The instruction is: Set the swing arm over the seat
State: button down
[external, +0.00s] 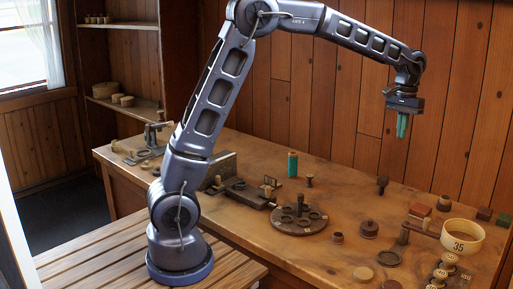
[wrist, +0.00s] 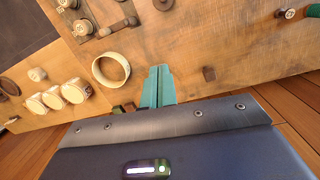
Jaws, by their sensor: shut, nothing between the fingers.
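A small dark wooden post (external: 403,237) stands on the right of the bench, with a flat bar (external: 421,230) at its top running right toward a pale ring. I take this bar for the swing arm. A dark, shallow round piece (external: 389,258) lies at the left front of the post; it may be the seat, and the bar does not lie over it. My gripper (external: 403,126) is high above the back right of the bench, apart from everything. Its teal fingers (wrist: 157,86) are shut and empty in the wrist view.
The pale ring marked 35 (external: 462,237) also shows in the wrist view (wrist: 111,68). Several numbered pale spools (external: 440,274) stand in front of it. A round wooden board with holes (external: 299,221), a teal spool (external: 292,164) and a dark lidded pot (external: 369,229) stand farther left.

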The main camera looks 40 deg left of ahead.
jog(key=w+d+f+g, duration=0.1)
jog(key=d+f, duration=1.1)
jog(key=d, duration=0.5)
jog(key=shift+w+f+g+y, duration=0.15)
jog(key=shift+w+g+y, duration=0.15)
jog(key=shift+w+y, duration=0.1)
jog(key=shift+s+d, duration=0.1)
send_near(421, 229)
notch_tip(421, 229, down, 5)
jog(key=w+d, duration=0.2)
jog(key=shift+s+a+f, duration=0.1)
jog(key=shift+s+a, duration=0.15)
jog(key=shift+s, duration=0.2)
